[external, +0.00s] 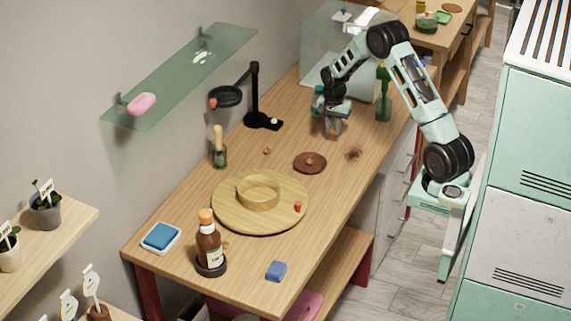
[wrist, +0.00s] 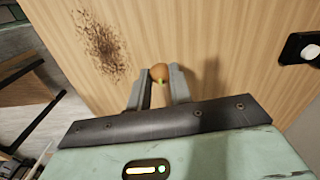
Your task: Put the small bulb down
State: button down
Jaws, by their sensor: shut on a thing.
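My gripper (external: 333,130) is at the back half of the wooden table, pointing down, between the black lamp and the dark soil patch. In the wrist view my gripper (wrist: 159,82) is shut on a small orange-brown bulb (wrist: 160,72) with a green tip, held at the fingertips. The bulb is hidden in the external view. The fingertips are close to the tabletop; I cannot tell whether the bulb touches it. Other small brown bulbs show: one lies on the bare wood (external: 267,151), and one on a brown saucer (external: 297,164).
The soil patch (external: 353,153) lies by the table's right edge. A round board (external: 230,212) with a wooden ring is further forward.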

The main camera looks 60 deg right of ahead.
aim_at(330, 130)
jog(key=r, duration=0.4)
jog(key=shift+w+a+r, duration=0.1)
jog(key=shift+a+r, duration=0.1)
jog(key=w+a+r+m+p, duration=0.15)
jog(key=a+r+p, duration=0.25)
jog(key=a, duration=0.8)
jog(key=f, duration=0.5)
jog(key=shift+w+a+f+p, duration=0.2)
jog(key=shift+w+a+p, duration=0.2)
jog(key=shift+f+p, duration=0.5)
jog(key=shift+f, duration=1.95)
jog(key=shift+f, duration=0.1)
jog(key=c, duration=1.3)
grip_release()
jog(key=shift+o, duration=0.2)
